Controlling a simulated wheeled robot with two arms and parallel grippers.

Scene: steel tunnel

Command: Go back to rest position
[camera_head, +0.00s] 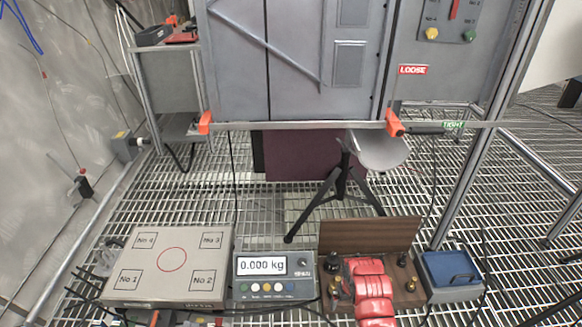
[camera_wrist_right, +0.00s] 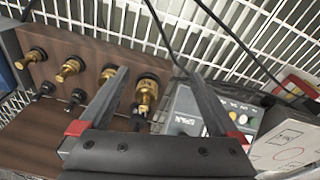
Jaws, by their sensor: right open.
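My right gripper (camera_wrist_right: 152,73) is open and empty in the right wrist view, its two dark fingers spread apart. In the head view the wooden case (camera_head: 368,233) stands at the bottom right of centre. My left gripper is not clearly seen.
A scale (camera_head: 262,276) reading 0.000 kg stands left of the case, then a white box (camera_head: 172,262) with numbered corners. A blue container (camera_head: 449,269) is to the right. Behind are a black tripod stand (camera_head: 330,190) and a grey cabinet (camera_head: 300,60). Open grating lies between.

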